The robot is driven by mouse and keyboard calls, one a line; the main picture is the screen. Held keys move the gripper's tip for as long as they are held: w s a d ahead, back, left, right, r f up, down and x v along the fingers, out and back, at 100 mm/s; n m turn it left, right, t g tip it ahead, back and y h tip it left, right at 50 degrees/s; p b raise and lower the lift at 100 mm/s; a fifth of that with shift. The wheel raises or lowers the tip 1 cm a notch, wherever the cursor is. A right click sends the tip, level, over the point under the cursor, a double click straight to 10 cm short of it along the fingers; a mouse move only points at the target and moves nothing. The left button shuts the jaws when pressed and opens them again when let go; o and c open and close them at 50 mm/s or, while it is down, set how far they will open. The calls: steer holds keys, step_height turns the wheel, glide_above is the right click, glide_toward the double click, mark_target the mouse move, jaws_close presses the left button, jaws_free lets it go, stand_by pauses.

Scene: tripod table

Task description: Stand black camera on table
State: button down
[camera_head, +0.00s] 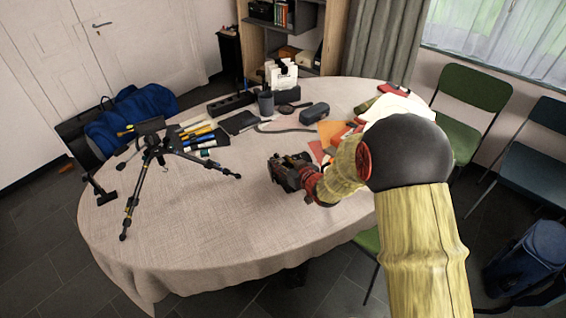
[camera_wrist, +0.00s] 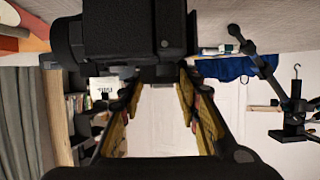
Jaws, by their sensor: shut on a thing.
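The black camera (camera_head: 287,170) is at my gripper's fingertips, over the front middle of the table (camera_head: 210,255). In the wrist view the camera (camera_wrist: 130,32) fills the upper left, its round lens part to the left. My gripper (camera_head: 304,178) is shut on it, with a finger on either side; the fingers also show in the wrist view (camera_wrist: 160,78). The camera looks low, close to the tabletop, but I cannot tell whether it touches. Its underside is hidden.
A black tripod (camera_head: 152,160) stands at the table's left. Pens and tools (camera_head: 195,133), a dark cup (camera_head: 266,103) and a grey case (camera_head: 314,111) lie behind the camera. Papers (camera_head: 395,106) are at the right. The cloth left of the camera is bare.

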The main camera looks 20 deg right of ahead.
steer(key=c, duration=1.6)
jaws_free()
steer(key=shift+w+r, duration=0.1)
steer(key=shift+r, duration=0.15)
steer(key=shift+c, duration=0.2)
steer(key=o, duration=0.4)
steer(key=shift+f, duration=0.15)
steer(key=shift+s+f, duration=0.2)
steer(key=shift+s, duration=0.05)
steer(key=v, duration=1.2)
steer(key=shift+w+d+r, duration=0.1)
steer(key=shift+w+r, duration=0.05)
